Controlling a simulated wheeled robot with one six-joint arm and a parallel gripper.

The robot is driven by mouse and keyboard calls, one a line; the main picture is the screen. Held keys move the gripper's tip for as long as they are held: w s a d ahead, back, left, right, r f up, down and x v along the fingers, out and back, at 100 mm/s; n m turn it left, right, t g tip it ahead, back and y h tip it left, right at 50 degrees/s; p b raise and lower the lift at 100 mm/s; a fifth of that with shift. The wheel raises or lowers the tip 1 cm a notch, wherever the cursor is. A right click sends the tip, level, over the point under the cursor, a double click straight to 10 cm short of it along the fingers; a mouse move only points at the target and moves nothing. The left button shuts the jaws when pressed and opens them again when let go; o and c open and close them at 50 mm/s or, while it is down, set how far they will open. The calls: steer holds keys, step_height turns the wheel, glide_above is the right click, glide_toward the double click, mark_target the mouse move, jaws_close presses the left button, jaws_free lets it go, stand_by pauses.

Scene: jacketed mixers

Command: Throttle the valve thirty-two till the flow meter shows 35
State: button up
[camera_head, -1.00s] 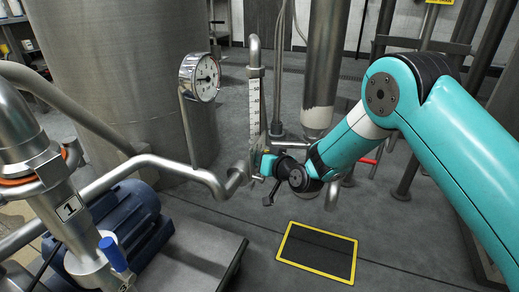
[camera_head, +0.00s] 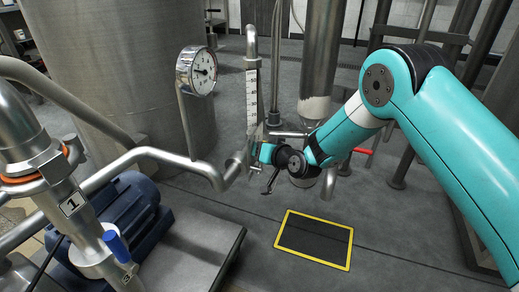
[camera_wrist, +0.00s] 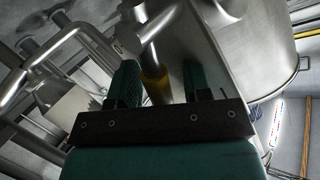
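In the head view my gripper (camera_head: 262,155) is at the pipework just below the flow meter (camera_head: 252,92), an upright tube with a white numbered scale. I cannot make out the indicated reading. In the wrist view the two teal fingers (camera_wrist: 158,82) stand apart, with a yellow handle-like part (camera_wrist: 155,88) between them. It lies close to the left finger, with a gap visible toward the right one. Whether either finger touches it is unclear. No label thirty-two is readable, and my gripper hides the valve in the head view.
A round dial gauge (camera_head: 197,71) stands left of the flow meter. A blue-handled valve (camera_head: 115,246) and blue motor (camera_head: 125,210) are at lower left. A red handle (camera_head: 363,151) is behind my arm. A large steel tank (camera_head: 110,70) stands behind. The yellow-bordered floor patch (camera_head: 315,240) is clear.

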steer(key=p+v, duration=0.2)
steer(key=v, duration=1.5)
steer(key=shift+s+d, duration=0.15)
steer(key=shift+s, duration=0.05)
